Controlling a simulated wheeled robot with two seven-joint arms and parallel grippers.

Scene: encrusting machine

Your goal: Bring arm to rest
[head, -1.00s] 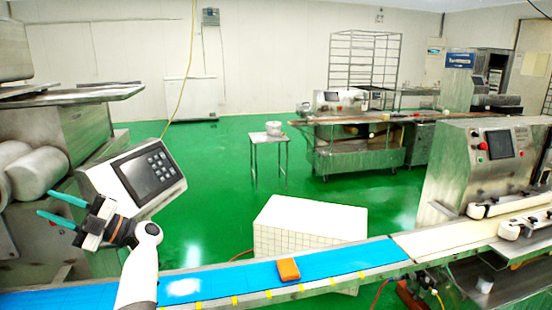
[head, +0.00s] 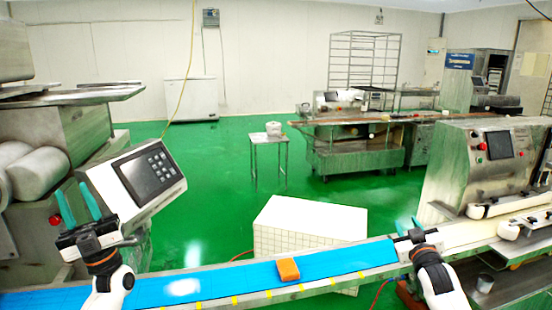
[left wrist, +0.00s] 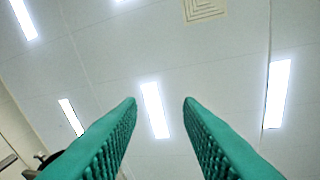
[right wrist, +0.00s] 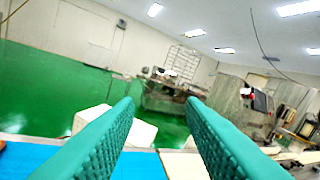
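My left gripper (head: 78,205) is raised at the left, in front of the control panel (head: 150,172), with its fingers pointing up. It is open and empty; the left wrist view shows its two green fingers (left wrist: 160,105) apart against the ceiling. My right gripper (head: 408,228) is at the right, over the right part of the blue conveyor belt (head: 340,260). The right wrist view shows its green fingers (right wrist: 160,105) apart with nothing between them. An orange block (head: 288,270) lies on the blue belt between the two arms, apart from both grippers.
A white box (head: 310,218) stands behind the belt. A steel machine (head: 480,165) stands at the right with a pale belt beside it. Steel rollers and machinery (head: 60,120) are close at the left. Green floor (head: 215,170) is open beyond the belt.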

